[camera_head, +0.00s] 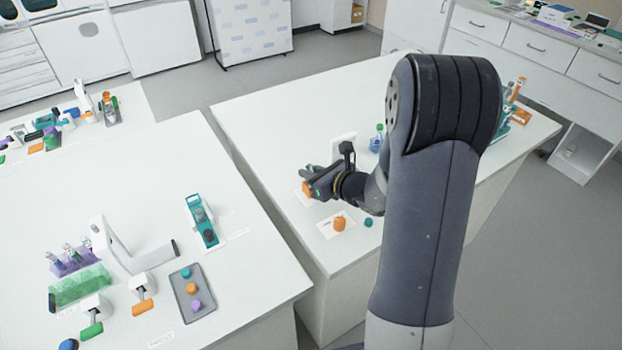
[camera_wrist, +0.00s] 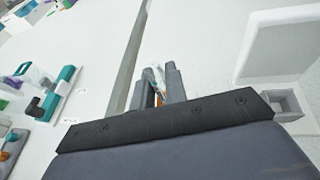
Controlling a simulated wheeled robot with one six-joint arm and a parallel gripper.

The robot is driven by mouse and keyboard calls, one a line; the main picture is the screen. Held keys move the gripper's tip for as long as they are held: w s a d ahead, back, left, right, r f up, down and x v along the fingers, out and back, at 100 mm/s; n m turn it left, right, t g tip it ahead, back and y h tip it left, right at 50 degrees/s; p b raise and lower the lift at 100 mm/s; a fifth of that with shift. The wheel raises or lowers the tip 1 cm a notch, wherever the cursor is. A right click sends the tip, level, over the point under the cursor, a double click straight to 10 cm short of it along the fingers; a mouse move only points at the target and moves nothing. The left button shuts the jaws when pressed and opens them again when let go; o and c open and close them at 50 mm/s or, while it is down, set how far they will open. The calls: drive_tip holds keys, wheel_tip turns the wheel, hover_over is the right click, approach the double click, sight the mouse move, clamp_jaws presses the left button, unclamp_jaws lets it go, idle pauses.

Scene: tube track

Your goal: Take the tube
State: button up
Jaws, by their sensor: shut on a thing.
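My gripper (camera_head: 309,180) is over the near left part of the right-hand white bench in the head view. In the wrist view its two grey fingers (camera_wrist: 158,83) are shut on a slim, pale, clear tube (camera_wrist: 158,74). A bit of orange shows low between the fingers. The tube's lower part is hidden by the fingers and the gripper body. In the head view the tube itself is too small to make out, and an orange patch shows beside the gripper.
An orange piece (camera_head: 339,224) on a white card and a teal cap (camera_head: 368,222) lie near the gripper. A green-topped flask (camera_head: 377,139) stands behind it. The left bench holds a grey tray (camera_head: 181,293) with caps, a teal device (camera_head: 201,220) and a green rack (camera_head: 80,286).

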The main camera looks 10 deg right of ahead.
clamp_jaws()
wheel_tip(320, 180, up, 10)
drive_tip(key=shift+r+p, duration=0.1)
drive_tip(key=shift+p, duration=0.3)
